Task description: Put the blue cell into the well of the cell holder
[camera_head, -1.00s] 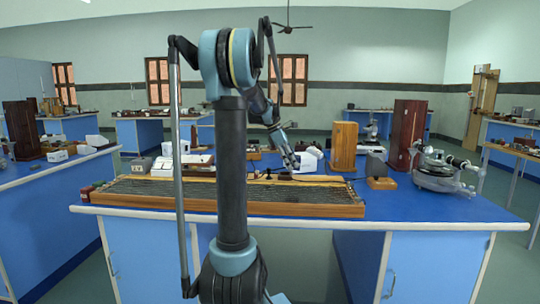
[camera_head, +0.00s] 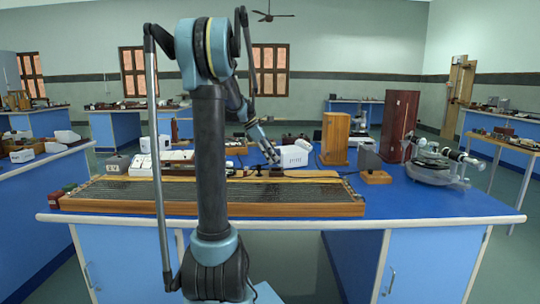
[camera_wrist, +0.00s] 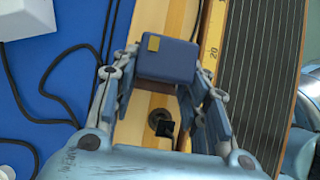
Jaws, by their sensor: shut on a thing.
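The blue cell (camera_wrist: 168,58) is a small dark blue block with a yellow patch on its top. In the wrist view my gripper (camera_wrist: 166,76) is shut on it, with a finger at each side. The cell is over a pale wooden strip of the long wired board, beside its scale. In the head view my gripper (camera_head: 274,158) is low over the back edge of that board, near a white box. The cell is too small to make out there. I cannot pick out the cell holder or its well for certain in either view.
The long wooden board (camera_head: 290,208) with wires spans the blue bench. Behind it stand the white box (camera_head: 293,156), a wooden box (camera_head: 335,138) and a tall dark red cabinet (camera_head: 401,125). A round instrument (camera_head: 432,168) is at right. Black cables (camera_wrist: 38,92) lie on the bench.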

